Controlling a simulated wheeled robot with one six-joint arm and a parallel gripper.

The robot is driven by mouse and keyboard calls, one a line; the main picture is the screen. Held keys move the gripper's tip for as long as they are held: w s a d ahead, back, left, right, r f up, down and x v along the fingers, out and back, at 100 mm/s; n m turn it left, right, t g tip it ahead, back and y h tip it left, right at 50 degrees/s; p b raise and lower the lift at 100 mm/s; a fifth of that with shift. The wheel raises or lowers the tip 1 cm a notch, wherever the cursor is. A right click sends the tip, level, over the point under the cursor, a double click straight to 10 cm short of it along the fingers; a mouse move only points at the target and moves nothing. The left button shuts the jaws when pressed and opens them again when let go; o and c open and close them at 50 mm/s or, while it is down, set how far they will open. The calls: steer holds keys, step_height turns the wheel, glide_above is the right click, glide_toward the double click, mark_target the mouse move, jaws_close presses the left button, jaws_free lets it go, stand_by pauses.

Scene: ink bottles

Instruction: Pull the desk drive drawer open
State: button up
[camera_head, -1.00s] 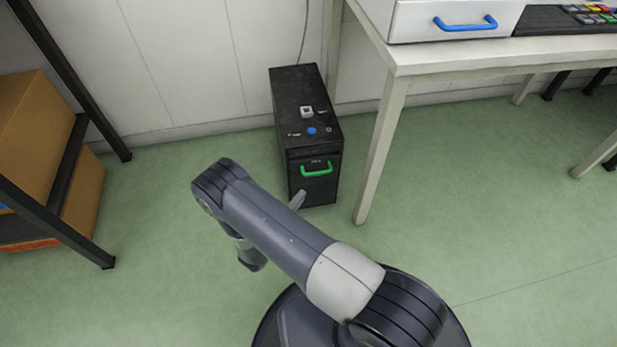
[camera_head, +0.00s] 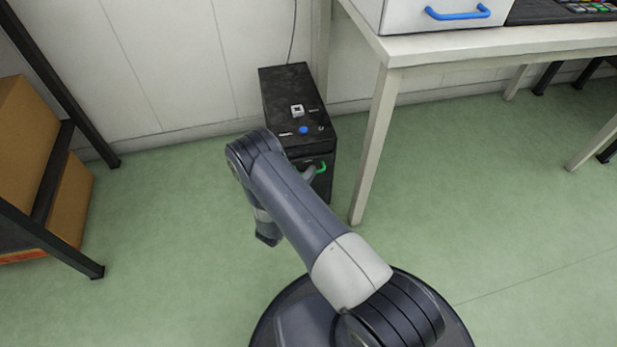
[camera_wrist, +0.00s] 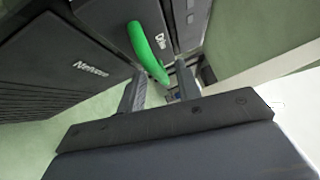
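The black tower unit (camera_head: 296,88) stands on the floor against the wall, left of the desk. Its green handle (camera_head: 321,168) shows partly past my arm. The drawer looks closed. My gripper (camera_wrist: 160,76) is open, its two fingers apart, with the handle's near end between or just beyond the tips. I cannot tell whether they touch it. In the head view a grey finger (camera_head: 309,173) shows at the handle; my arm hides the rest.
The white desk (camera_head: 400,52) has a leg (camera_head: 372,150) close to the tower's right side. A blue-handled white drawer unit (camera_head: 403,14) stands on it. A shelf with cardboard boxes (camera_head: 72,190) is at the left. Green floor is clear between.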

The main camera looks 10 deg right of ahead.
jaws_close()
stand_by(0.4)
